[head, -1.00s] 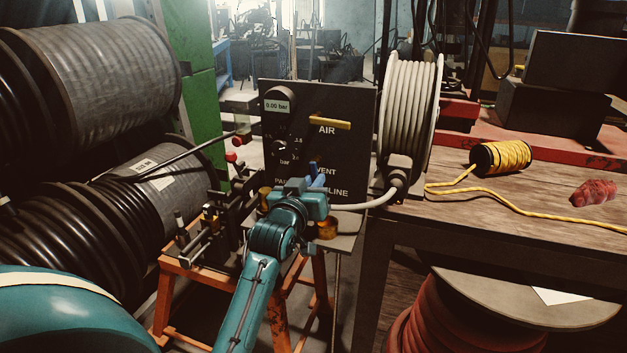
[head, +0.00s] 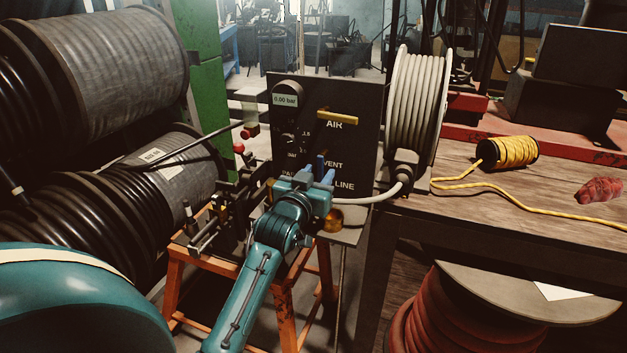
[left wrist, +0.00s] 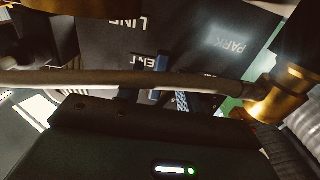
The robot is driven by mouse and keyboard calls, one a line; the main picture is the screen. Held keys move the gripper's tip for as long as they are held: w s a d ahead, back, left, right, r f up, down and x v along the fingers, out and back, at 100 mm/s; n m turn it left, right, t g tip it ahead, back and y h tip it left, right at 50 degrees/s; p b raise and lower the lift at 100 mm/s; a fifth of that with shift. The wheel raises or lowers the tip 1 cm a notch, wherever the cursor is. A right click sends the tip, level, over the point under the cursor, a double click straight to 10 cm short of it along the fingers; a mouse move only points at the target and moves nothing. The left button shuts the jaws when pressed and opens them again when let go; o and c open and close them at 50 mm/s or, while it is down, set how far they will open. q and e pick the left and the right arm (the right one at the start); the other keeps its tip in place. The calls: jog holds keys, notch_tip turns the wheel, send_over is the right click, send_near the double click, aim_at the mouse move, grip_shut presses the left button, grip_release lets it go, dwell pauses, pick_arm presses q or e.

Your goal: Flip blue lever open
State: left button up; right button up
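The blue lever (head: 320,161) sticks out from the dark control panel (head: 358,105), beside the VENT label. It also shows in the left wrist view (left wrist: 160,63), where the panel lettering is upside down. My left gripper (head: 316,175) is just in front of the lower panel, close to the lever. Its two bluish fingertips look apart, so it appears open. The gripper partly covers the lower lettering. I cannot tell whether a finger touches the lever. My right gripper is not in view.
A yellow lever (head: 338,116) sits level under the gauge height, by AIR. A pale hose (head: 370,198) runs from the reel (head: 415,105) past my gripper. A brass-coloured part (head: 334,219) is just below. Clamps and black hose reels crowd the left.

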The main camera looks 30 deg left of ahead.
pick_arm(q)
jog(key=v, duration=1.3)
jog(key=shift+b, duration=0.35)
jog(key=shift+s+f, duration=0.1)
